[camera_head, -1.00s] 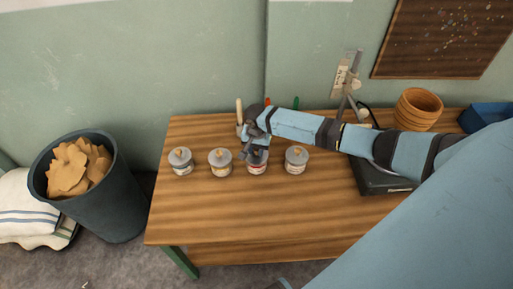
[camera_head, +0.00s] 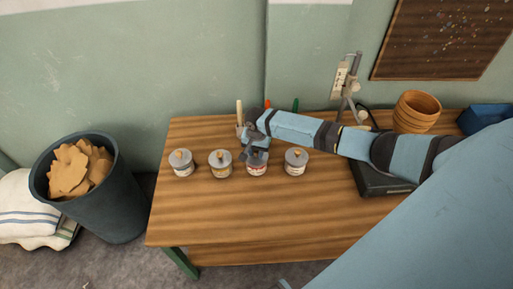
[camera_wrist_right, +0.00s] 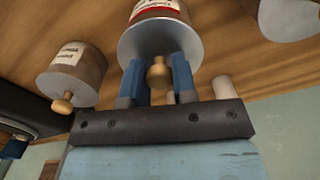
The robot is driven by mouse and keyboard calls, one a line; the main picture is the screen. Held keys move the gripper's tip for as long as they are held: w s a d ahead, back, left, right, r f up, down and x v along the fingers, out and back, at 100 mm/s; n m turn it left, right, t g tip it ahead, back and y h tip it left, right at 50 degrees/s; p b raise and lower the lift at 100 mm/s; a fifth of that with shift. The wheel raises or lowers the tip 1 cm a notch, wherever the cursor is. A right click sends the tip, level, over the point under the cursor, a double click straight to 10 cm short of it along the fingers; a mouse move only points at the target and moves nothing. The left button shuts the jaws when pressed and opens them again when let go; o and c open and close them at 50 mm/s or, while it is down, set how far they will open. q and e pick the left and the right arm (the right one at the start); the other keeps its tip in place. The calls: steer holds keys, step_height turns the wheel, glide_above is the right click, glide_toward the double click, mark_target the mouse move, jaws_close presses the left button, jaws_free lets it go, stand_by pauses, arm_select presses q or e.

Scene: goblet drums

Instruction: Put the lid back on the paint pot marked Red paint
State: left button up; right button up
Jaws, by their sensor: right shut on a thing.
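The red-labelled paint pot (camera_head: 257,170) stands in a row of similar pots on the wooden table. In the right wrist view its red and white label (camera_wrist_right: 152,9) shows at the top edge; the writing is cut off. A grey round lid (camera_wrist_right: 160,38) with a wooden knob (camera_wrist_right: 159,76) is at the pot's top, and I see no clear gap between them. My right gripper (camera_head: 257,151) is over this pot. Its blue fingers (camera_wrist_right: 159,82) are on either side of the knob, shut on the lid. My left gripper is not in view.
Lidded pots stand on both sides: two to the left (camera_head: 220,164) and one to the right (camera_head: 296,162). A brush holder (camera_head: 240,130) is close behind. A wooden bowl stack (camera_head: 415,110) is at the back right. The table's front (camera_head: 225,220) is clear.

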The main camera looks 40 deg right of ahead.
steer(key=shift+p, duration=0.5)
stand_by(0.6)
steer(key=o, duration=1.5)
steer(key=shift+c, duration=0.2)
